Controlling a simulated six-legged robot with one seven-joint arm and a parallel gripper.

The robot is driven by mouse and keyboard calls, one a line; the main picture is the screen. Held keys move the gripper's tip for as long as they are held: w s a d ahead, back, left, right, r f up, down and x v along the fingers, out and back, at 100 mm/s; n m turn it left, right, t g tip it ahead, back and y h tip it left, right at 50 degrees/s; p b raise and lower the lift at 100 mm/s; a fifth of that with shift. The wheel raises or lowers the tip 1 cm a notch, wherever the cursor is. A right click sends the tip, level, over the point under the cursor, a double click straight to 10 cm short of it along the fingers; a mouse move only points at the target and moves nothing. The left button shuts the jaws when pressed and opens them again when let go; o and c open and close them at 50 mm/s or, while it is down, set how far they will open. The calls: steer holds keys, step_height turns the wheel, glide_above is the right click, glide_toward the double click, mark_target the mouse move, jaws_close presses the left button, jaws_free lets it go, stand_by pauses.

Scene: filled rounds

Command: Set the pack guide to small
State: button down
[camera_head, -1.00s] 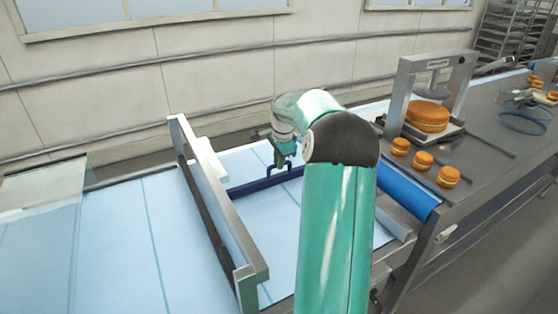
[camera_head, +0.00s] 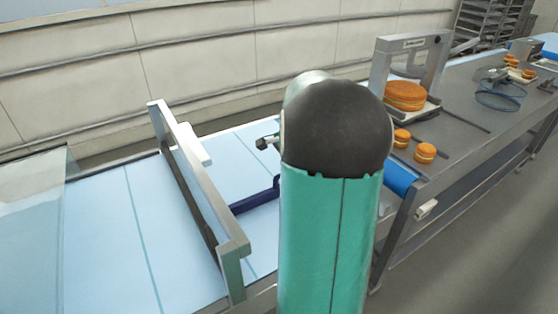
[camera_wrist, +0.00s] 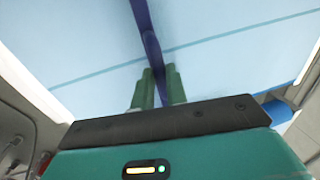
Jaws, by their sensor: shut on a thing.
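The pack guide is a dark blue bar (camera_head: 255,199) lying across the light blue conveyor belt (camera_head: 105,225), its left end near a grey metal frame. Its right part is hidden behind my arm in the head view. In the wrist view the dark blue piece (camera_wrist: 152,45) runs down from the top edge between the fingers. My gripper (camera_wrist: 157,82) has green fingers and is shut on it. In the head view my arm hides the fingers. No size marking is readable.
The grey frame (camera_head: 200,195) spans the belt on the left. On the right, a grey arch (camera_head: 378,65) stands over a large orange-brown round (camera_head: 405,95), with smaller rounds (camera_head: 425,152) in front. A blue roller (camera_head: 400,178) ends that conveyor.

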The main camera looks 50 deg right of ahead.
steer(key=shift+s, duration=0.4)
steer(key=c, duration=1.4)
jaws_free()
steer(key=shift+a, duration=0.1)
step_height(320, 180, up, 14)
steer(key=s, duration=0.2)
steer(key=shift+s+a+f, duration=0.2)
steer(key=shift+s+a, duration=0.1)
steer(key=shift+a, duration=0.1)
